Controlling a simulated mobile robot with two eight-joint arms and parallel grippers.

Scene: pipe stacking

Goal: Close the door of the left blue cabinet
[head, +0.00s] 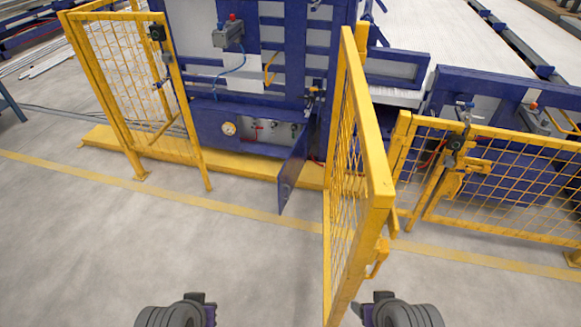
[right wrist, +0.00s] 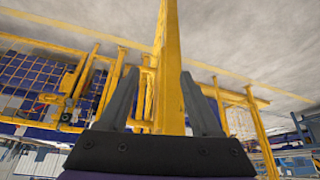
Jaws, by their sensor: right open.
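The left blue cabinet (head: 207,127) is a low box at the foot of the blue machine, with a gauge and small valves inside its open front. Its blue door (head: 293,177) stands open, swung out at the cabinet's right side. My right gripper (right wrist: 161,92) is open, with a yellow gate post visible between its fingers in the right wrist view; I cannot tell if they touch. In the head view the right arm's dark end shows at the bottom, right of the gate. My left gripper (head: 205,305) is at the bottom left of the gate, well short of the door; its fingers are unclear.
A yellow mesh gate (head: 377,165) stands swung open toward me, between my arms and just right of the cabinet door. Yellow mesh fences stand at left (head: 122,80) and right (head: 510,175). A yellow floor beam (head: 165,150) runs before the cabinet. Floor at left front is clear.

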